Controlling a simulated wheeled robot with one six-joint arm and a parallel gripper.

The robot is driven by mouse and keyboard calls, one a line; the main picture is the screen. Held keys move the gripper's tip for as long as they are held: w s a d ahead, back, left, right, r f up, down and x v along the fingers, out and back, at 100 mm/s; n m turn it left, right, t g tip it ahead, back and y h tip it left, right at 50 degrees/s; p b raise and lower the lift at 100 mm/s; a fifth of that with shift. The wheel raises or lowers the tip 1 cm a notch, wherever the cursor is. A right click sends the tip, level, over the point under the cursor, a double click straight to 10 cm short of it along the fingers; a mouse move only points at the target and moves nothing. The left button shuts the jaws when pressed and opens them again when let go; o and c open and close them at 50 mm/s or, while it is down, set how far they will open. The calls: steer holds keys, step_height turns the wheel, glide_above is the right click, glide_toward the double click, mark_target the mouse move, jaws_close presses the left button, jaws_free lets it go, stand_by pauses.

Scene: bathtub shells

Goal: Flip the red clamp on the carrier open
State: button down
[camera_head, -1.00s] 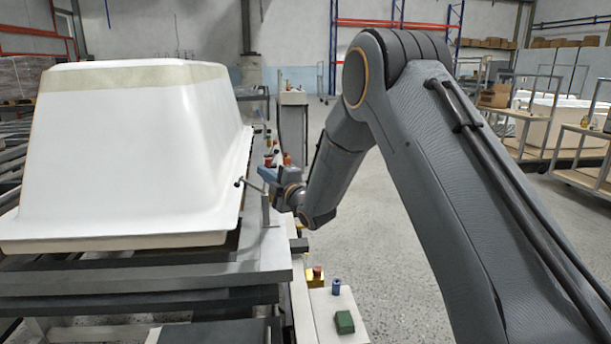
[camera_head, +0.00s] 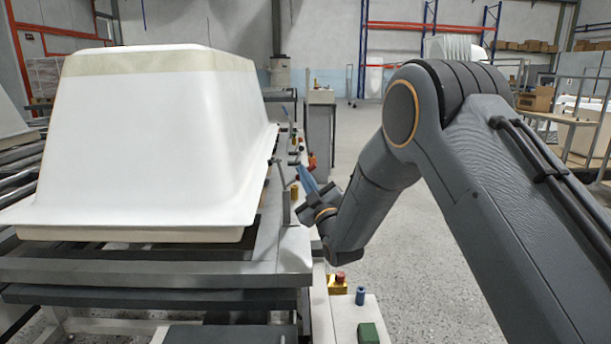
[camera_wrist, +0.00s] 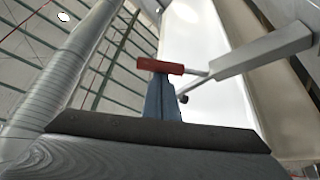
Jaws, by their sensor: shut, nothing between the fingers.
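The clamp's red handle (camera_wrist: 160,67) lies crosswise in the wrist view, on a thin metal rod that runs to a grey post (camera_wrist: 265,53). In the head view the clamp's thin grey post (camera_head: 286,207) stands on the carrier (camera_head: 160,270) at its right edge, with a dark knob at the top; the red handle cannot be made out there. My gripper (camera_head: 308,180), with blue fingers, is just right of the post. In the wrist view the shut, empty fingers (camera_wrist: 160,92) reach up to the underside of the red handle; I cannot tell whether they touch.
A large white bathtub shell (camera_head: 150,150) sits upside down on the carrier, close to the left of the clamp. Open concrete floor lies to the right.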

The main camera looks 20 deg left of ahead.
steer(key=shift+w+d+f, duration=0.1)
steer(key=shift+d+f, duration=0.1)
stand_by(0.5)
steer(key=shift+r, duration=0.1)
steer(key=s+d+f+p, duration=0.1)
steer(key=s+d, duration=0.3)
steer(key=s, duration=0.4)
steer(key=shift+s+p, duration=0.3)
steer(key=shift+p, duration=0.5)
